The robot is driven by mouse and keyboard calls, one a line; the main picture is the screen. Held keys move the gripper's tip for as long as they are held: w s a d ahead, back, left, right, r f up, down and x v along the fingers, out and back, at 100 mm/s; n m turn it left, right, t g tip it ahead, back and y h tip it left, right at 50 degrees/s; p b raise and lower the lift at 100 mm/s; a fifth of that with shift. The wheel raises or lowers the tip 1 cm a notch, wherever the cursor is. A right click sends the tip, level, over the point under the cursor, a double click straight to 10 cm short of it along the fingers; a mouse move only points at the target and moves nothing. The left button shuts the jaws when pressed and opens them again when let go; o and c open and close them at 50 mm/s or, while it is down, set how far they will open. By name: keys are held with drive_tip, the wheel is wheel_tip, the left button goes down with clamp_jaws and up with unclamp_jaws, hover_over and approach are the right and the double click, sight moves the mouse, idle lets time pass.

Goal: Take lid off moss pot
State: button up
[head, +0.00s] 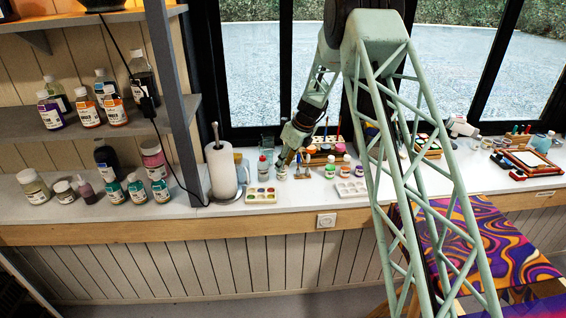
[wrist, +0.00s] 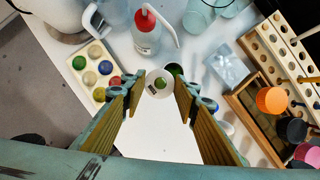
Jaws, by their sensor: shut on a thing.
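My gripper (wrist: 159,88) is shut on a small round white lid (wrist: 157,91), which has a green spot and tiny lettering on its face. In the wrist view a dark-green round shape (wrist: 175,69) shows just beyond the lid, partly hidden; it may be the open moss pot, but I cannot tell for sure. In the head view my gripper (head: 287,160) is low over the white worktop, beside the small paint pots. The lid is too small there to make out.
A paint palette (wrist: 96,66) and a red-capped bottle (wrist: 146,32) stand close by. A wooden rack (wrist: 255,108) with coloured bottles is at the right. A paper roll (head: 221,170) stands to the left. Bare worktop (wrist: 158,138) lies on the near side.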

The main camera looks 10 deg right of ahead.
drive_tip(key=s+r, duration=0.1)
drive_tip(key=s, duration=1.1)
drive_tip(key=shift+a+b, duration=0.3)
drive_tip(key=shift+b, duration=0.05)
drive_tip(key=shift+s, duration=0.1)
